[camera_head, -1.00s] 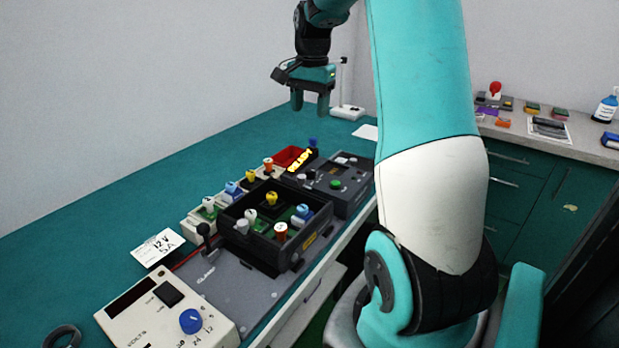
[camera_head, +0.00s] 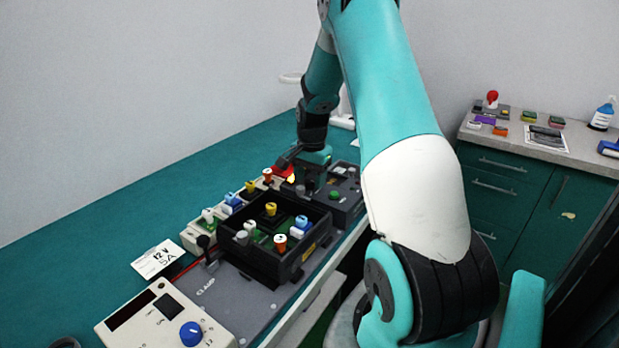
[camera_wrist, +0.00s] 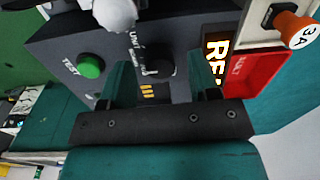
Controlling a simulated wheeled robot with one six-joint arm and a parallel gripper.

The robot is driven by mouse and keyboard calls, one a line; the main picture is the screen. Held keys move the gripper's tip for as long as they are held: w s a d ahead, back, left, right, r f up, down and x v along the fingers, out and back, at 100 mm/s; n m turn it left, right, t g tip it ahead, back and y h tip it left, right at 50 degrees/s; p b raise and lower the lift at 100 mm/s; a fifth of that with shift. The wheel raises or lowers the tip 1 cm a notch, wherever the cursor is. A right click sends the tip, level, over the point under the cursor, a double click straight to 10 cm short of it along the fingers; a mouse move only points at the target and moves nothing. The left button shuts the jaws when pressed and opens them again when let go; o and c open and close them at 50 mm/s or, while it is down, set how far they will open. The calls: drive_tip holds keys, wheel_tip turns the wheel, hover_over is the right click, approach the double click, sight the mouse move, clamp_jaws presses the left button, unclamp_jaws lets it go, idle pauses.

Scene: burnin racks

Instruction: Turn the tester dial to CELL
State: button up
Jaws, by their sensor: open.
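The tester (camera_head: 348,184) is a dark grey box at the far end of the bench row, partly hidden behind my gripper (camera_head: 312,180). In the wrist view its black dial (camera_wrist: 161,62) sits between the two teal fingers of my gripper (camera_wrist: 158,78), which is open around it. I cannot tell whether either finger touches it. The word UNIT is printed left of the dial; the dial's pointer direction is unclear and no CELL label is readable. A green TEST button (camera_wrist: 91,67) is to the left and a lit display (camera_wrist: 215,58) reading "RE" is to the right.
A red tray (camera_wrist: 252,75) and an orange-topped 3A plug (camera_wrist: 293,30) are beside the tester. A black fixture box (camera_head: 262,247) with several coloured plugs stands nearer. A cream supply unit (camera_head: 150,318) with a blue knob is at the front left.

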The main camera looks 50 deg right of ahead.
drive_tip(key=shift+f, duration=0.3)
drive_tip(key=c, duration=0.9)
